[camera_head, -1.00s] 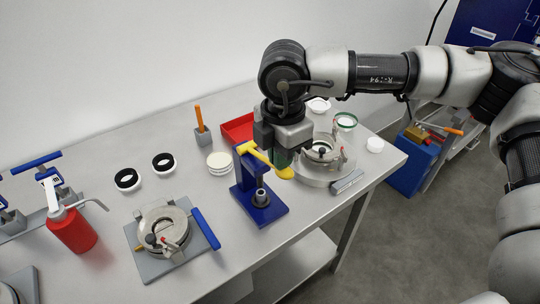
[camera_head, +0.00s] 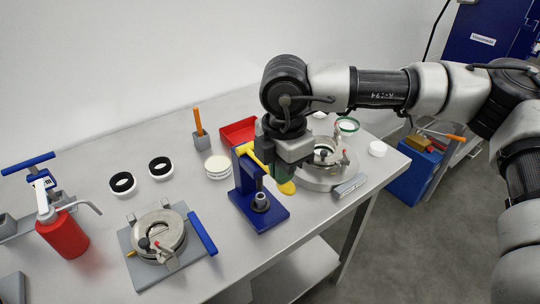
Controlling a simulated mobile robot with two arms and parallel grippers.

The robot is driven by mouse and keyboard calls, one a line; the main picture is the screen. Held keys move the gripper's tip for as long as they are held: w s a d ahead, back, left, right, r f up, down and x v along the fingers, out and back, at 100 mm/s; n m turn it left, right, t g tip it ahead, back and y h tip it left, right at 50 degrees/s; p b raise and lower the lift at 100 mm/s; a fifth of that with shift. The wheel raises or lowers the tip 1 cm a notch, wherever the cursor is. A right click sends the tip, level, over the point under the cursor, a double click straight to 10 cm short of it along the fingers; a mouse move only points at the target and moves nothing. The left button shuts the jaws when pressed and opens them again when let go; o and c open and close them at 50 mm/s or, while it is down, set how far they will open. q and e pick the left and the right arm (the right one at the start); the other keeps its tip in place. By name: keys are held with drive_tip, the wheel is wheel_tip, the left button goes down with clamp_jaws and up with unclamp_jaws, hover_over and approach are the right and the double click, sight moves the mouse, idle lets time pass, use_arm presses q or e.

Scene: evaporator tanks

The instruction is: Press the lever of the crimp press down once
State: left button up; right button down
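The crimp press is a blue stand (camera_head: 247,197) on a blue base plate, near the front edge of the table. Its yellow lever (camera_head: 285,187) runs from the top of the stand down to the right, with its rounded end low, beside the grey post with a dark collar (camera_head: 261,201) on the base. My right gripper (camera_head: 278,166) points down over the lever and hides its middle part. The gripper's fingers are dark and mostly hidden, so I cannot tell whether they are closed on the lever or only touch it. My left gripper is not in view.
A round metal fixture (camera_head: 327,172) stands just right of the press. A red tray (camera_head: 239,132) and a stack of white discs (camera_head: 218,167) are behind it. A clamp fixture with a blue handle (camera_head: 202,232) and a red bottle (camera_head: 63,236) stand to the left.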

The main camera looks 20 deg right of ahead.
drive_tip(key=shift+f, duration=0.4)
drive_tip(key=shift+w+r+p, duration=0.2)
drive_tip(key=shift+r+p, duration=0.6)
drive_tip(key=shift+r, duration=1.3)
wheel_tip(320, 180, up, 7)
drive_tip(key=p, duration=0.3)
drive_tip(key=shift+s, duration=0.15)
